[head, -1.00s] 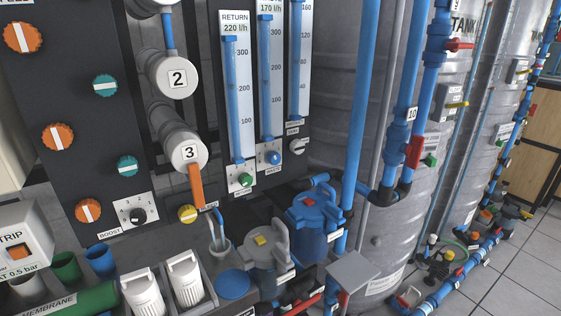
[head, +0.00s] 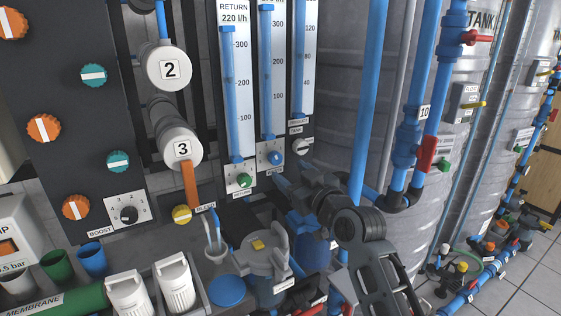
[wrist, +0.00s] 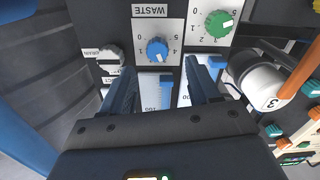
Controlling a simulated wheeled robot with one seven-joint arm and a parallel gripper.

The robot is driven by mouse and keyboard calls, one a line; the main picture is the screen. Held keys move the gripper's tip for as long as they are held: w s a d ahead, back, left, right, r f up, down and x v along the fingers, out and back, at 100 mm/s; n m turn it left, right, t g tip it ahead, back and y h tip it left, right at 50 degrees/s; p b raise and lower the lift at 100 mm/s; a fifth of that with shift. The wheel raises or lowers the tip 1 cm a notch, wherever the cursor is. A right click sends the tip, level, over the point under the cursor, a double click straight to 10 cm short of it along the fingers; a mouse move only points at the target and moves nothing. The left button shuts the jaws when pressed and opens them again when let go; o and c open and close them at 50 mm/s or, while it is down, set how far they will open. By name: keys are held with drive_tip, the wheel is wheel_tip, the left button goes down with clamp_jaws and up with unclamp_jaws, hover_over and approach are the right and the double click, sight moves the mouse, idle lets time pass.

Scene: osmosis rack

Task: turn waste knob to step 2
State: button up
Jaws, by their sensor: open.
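The blue waste knob (wrist: 157,50) sits on a white scale plate under an upside-down WASTE label in the wrist view. Its white mark is too small to read against a step. It also shows in the head view (head: 276,157), below the middle flow tube. My gripper (wrist: 163,78) is open in the wrist view, its two fingers apart, pointing at the panel with the knob between and just beyond the tips. The fingers do not visibly touch it. In the head view my gripper (head: 308,183) is just right of and below the knob.
A green knob (wrist: 219,24) sits beside the waste plate, and a grey knob (wrist: 110,60) on the other side. A white capped cylinder marked 3 (wrist: 266,89) with an orange handle juts out nearby.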

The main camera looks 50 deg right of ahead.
sight(277, 159)
drive_tip(key=p+x, duration=0.1)
drive_tip(key=x, duration=0.7)
drive_tip(key=shift+d+r, duration=0.15)
drive_tip(key=shift+d, duration=0.05)
drive_tip(key=c, duration=1)
